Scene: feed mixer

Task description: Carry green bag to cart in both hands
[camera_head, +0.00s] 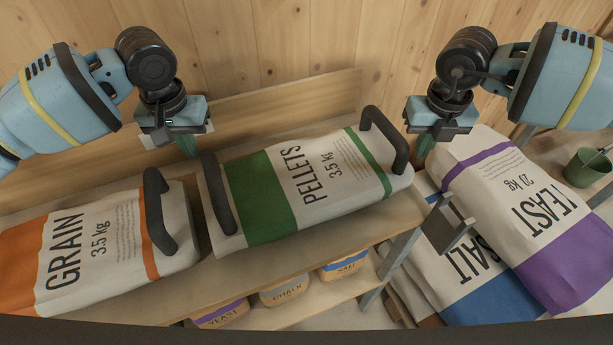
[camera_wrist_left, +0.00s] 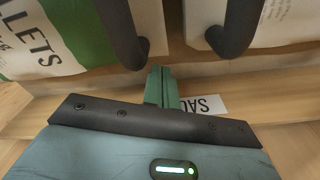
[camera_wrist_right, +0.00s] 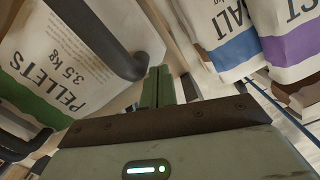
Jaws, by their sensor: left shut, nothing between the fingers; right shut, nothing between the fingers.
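The green bag (camera_head: 263,190), labelled PELLETS 3.5 kg, lies on a wooden shelf with a dark handle at each end. Its left handle (camera_head: 218,194) and right handle (camera_head: 390,139) stand up from the bag. My left gripper (camera_head: 188,147) is shut and empty above and behind the bag's left end, apart from the handle. In the left wrist view the closed fingers (camera_wrist_left: 162,88) point at the gap between two handles. My right gripper (camera_head: 424,146) is shut and empty just right of the right handle. Its closed fingers (camera_wrist_right: 158,88) show beside that handle in the right wrist view. No cart is clearly identifiable.
An orange GRAIN bag (camera_head: 97,255) with a dark handle lies left of the green bag. A purple YEAST sack (camera_head: 533,220) and a blue SALT sack (camera_head: 460,262) are stacked at right. Small bags (camera_head: 284,290) sit on the lower shelf. A green bucket (camera_head: 587,168) stands far right.

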